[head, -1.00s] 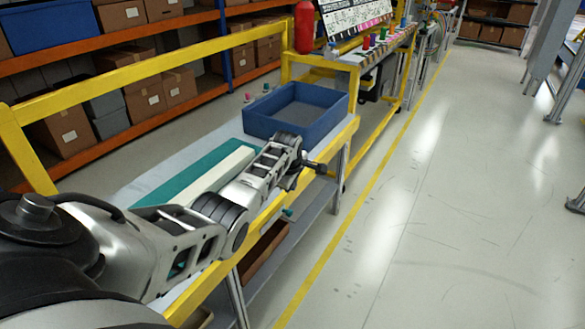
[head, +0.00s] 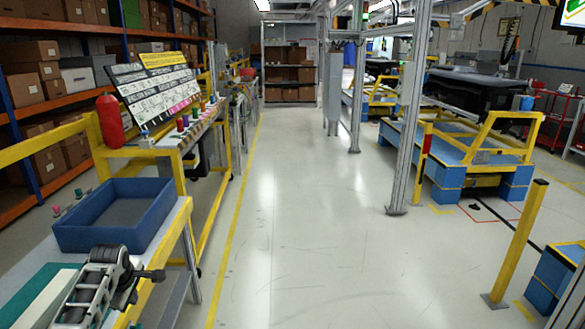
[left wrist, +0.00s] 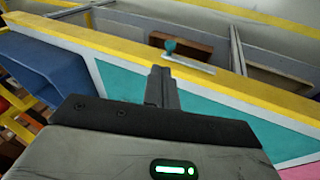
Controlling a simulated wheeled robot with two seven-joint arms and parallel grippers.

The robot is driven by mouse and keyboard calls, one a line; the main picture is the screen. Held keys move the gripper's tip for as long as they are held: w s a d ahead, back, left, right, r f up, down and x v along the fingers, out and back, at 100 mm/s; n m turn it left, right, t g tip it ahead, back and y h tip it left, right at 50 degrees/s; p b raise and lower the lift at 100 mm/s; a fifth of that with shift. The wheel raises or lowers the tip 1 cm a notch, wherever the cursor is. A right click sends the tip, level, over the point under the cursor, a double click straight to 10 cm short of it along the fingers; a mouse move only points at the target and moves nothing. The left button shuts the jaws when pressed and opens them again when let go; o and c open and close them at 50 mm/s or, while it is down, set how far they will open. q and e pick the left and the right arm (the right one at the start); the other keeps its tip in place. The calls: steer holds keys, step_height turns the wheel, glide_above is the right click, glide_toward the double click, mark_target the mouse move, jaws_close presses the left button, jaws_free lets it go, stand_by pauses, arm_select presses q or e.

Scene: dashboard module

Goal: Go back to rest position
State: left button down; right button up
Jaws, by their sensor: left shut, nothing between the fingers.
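My left gripper (head: 156,275) is low at the left of the head view, over the yellow front edge of the workbench, just in front of the blue bin (head: 80,240). In the left wrist view its fingers (left wrist: 160,88) are together with nothing between them. My left arm reaches up from the bottom left. The bin looks empty. My right gripper is in neither view.
A teal and white surface (head: 40,290) covers the near bench. A red cylinder (head: 110,120) and a sloped chart board (head: 155,85) stand behind the bin. The grey floor (head: 310,240) is clear in the middle. A yellow post (head: 518,240) stands at the right.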

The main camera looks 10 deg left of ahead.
arm_select(q)
steer(key=s+d+f+m, duration=0.3)
steer(key=s+d+m, duration=0.3)
steer(key=s+d, duration=0.1)
steer(key=s+d+f+m, duration=0.2)
steer(key=s+d+m, duration=0.3)
steer(key=s+d, duration=0.2)
steer(key=s+d+r+m+h, duration=0.1)
steer(key=s+d+r+m, duration=0.25)
steer(key=s, duration=0.35)
steer(key=s+d+r+m+h, duration=0.1)
steer(key=s+d+r+m, duration=0.1)
steer(key=s+d+m, duration=0.3)
steer(key=s+d+r+m+h, duration=0.1)
steer(key=s+d+r, duration=0.15)
steer(key=s, duration=0.55)
steer(key=w+d+f+t+h, duration=0.2)
steer(key=w+d+f+t, duration=0.3)
steer(key=f, duration=0.4)
steer(key=shift+w+d+f+m+t, duration=0.2)
steer(key=shift+w+f+m+t, duration=0.2)
steer(key=shift+w+t, duration=0.35)
